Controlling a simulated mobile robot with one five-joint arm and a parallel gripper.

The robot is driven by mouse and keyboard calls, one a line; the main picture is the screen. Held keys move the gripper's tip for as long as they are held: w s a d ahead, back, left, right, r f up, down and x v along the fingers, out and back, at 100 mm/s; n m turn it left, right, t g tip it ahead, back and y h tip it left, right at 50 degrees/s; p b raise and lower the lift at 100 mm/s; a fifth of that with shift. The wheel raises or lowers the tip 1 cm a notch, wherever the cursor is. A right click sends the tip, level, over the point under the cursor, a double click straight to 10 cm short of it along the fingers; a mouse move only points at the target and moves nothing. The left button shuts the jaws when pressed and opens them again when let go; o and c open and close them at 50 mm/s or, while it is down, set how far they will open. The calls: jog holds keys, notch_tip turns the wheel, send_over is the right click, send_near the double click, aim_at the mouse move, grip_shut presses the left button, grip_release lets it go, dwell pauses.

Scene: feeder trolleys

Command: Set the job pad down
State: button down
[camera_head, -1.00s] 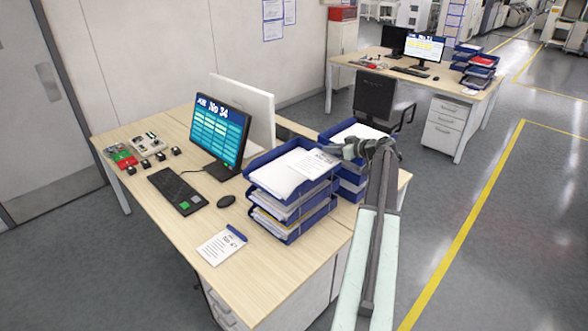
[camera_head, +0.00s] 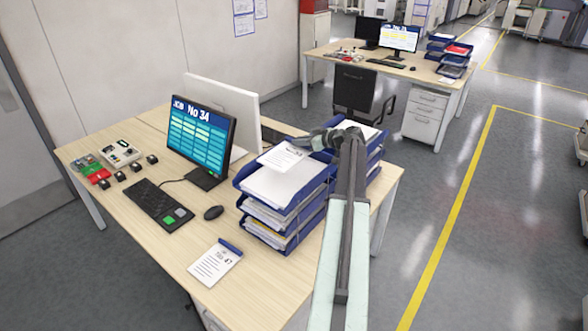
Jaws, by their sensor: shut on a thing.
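My gripper (camera_head: 314,143) is shut on a white job pad (camera_head: 282,157) with small dark print, too small to read. The pad is held in the air and overlaps the back of the front blue tray stack (camera_head: 292,212) in the picture. I cannot tell its exact height above the tray's papers. The monitor (camera_head: 200,130) on the desk reads "JOB No 34".
A keyboard (camera_head: 160,204), a mouse (camera_head: 214,212) and small coloured items (camera_head: 97,172) stand on the desk. A second tray stack (camera_head: 372,150) is behind the first. Bare desk lies around the lying pad. A chair (camera_head: 357,92) and another desk (camera_head: 375,72) are behind.

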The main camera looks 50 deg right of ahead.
aim_at(301, 166)
notch_tip(301, 166, down, 9)
jog(key=b, duration=0.7)
jog(key=shift+d, duration=0.1)
jog(key=shift+r, duration=0.25)
jog(key=c, duration=1.8)
grip_release()
jog(key=shift+f, duration=0.2)
jog(key=o, duration=0.4)
jog(key=shift+o, duration=0.2)
